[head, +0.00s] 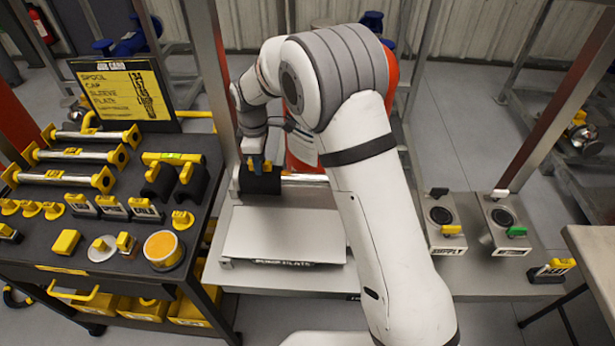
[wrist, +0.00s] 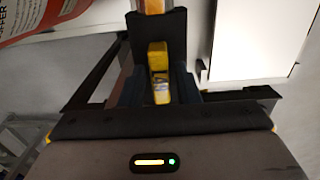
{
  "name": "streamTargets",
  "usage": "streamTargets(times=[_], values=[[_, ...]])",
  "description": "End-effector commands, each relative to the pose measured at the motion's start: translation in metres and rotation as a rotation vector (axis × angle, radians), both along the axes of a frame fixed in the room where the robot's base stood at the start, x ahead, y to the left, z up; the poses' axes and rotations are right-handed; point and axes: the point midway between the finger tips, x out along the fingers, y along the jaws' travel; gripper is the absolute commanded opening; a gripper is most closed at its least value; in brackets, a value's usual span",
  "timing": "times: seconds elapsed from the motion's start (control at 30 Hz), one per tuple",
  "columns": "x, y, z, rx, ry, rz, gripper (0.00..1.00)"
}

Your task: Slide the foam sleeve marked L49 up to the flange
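A black foam sleeve (head: 262,182) sits on a bright metal pipe (head: 305,178) behind the grey plate. The marking on the tab is too small to read. I cannot make out the flange; my arm hides much of the pipe's right part.
A dark cart (head: 120,225) at left holds yellow-ended spools, more black sleeves and caps. A steel post (head: 218,95) rises close left of my gripper. A flat grey plate (head: 285,235) lies in front of the pipe.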

Motion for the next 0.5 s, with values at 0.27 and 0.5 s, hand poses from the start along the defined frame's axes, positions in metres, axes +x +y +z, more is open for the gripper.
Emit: streamTargets(times=[0.27, 0.5], values=[[0.000, 0.000, 0.000, 0.000, 0.000, 0.000, 0.35], [0.000, 0.000, 0.012, 0.000, -0.001, 0.000, 0.35]])
